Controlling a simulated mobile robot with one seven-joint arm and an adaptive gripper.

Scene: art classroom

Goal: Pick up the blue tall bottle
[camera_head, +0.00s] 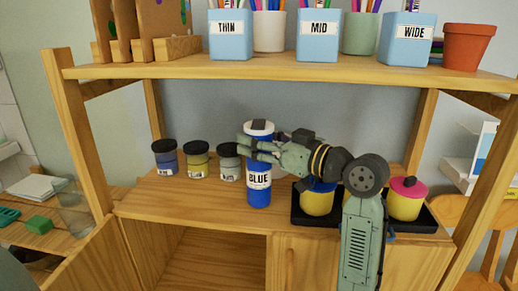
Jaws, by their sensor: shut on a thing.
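The blue tall bottle (259,190) has a white cap and a white label reading BLUE. It is upright near the front edge of the wooden shelf, in the middle of the camera_head view. My gripper (257,147) reaches in from the right and is shut on the bottle's upper part, just below the cap. The fingers cover part of the bottle there. I cannot tell whether the bottle's base touches the shelf.
Small dark-lidded jars (197,161) stand left of the bottle. A black tray (432,222) with yellow pots is close on the right, partly behind my arm. An upper shelf (290,68) holding labelled cups and a terracotta pot (467,48) lies above. Posts bound both sides.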

